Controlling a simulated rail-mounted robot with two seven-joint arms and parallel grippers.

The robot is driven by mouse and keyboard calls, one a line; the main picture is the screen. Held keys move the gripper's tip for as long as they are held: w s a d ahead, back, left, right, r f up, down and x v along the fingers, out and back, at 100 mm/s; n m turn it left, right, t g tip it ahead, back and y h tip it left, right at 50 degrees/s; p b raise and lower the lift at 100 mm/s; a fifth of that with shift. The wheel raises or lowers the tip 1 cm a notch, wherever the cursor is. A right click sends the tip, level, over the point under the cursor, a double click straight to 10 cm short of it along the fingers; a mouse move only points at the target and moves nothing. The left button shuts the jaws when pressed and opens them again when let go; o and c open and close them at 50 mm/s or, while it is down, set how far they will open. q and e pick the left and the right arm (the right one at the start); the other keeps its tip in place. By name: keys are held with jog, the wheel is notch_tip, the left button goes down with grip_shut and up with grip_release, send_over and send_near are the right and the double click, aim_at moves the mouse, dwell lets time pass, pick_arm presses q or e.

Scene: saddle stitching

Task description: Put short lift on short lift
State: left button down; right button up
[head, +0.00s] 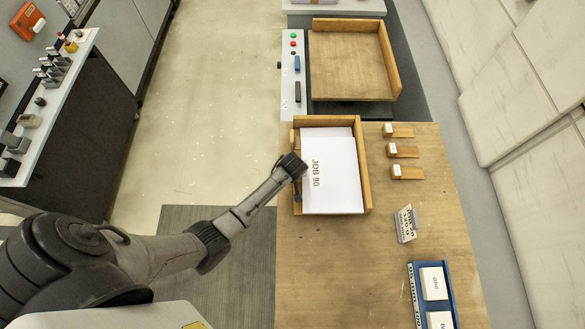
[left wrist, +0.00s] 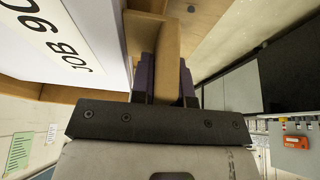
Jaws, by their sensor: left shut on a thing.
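A white paper stack marked "JOB 90" (head: 338,180) lies in a wooden tray (head: 366,165) on the table. A second white layer (head: 326,132) shows past its far edge; whether that is a separate lift I cannot tell. The stack's label side also shows in the left wrist view (left wrist: 75,35). My left gripper (head: 298,166) is at the tray's left side, beside the paper. In the left wrist view its dark fingers (left wrist: 167,75) are shut on an upright wooden piece (left wrist: 167,45). Whether this piece belongs to the tray I cannot tell.
An empty wooden tray (head: 345,65) stands beyond, beside a panel with buttons (head: 291,70). Several small labelled wooden wedges (head: 405,151), a small sign (head: 405,224) and a blue tray (head: 450,300) with white blocks are at right. The table's near left part is clear.

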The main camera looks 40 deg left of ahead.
pick_arm(q)
jog(key=shift+w+f, duration=0.1)
jog(key=c, duration=1.1)
grip_release()
jog(key=v, duration=1.2)
jog(key=s+d+r+m+h, duration=0.1)
jog(key=s+r+m, duration=0.1)
jog(key=s, duration=0.6)
jog(key=s+d+r+m+h, duration=0.1)
jog(key=s+m, duration=0.3)
jog(key=s, duration=0.4)
jog(key=s+d+r+m+h, duration=0.1)
jog(key=s+d+r+m, duration=0.1)
jog(key=s, duration=0.6)
jog(key=shift+d+r+m, duration=0.3)
jog(key=shift+r+m, duration=0.2)
jog(key=shift+m, duration=0.6)
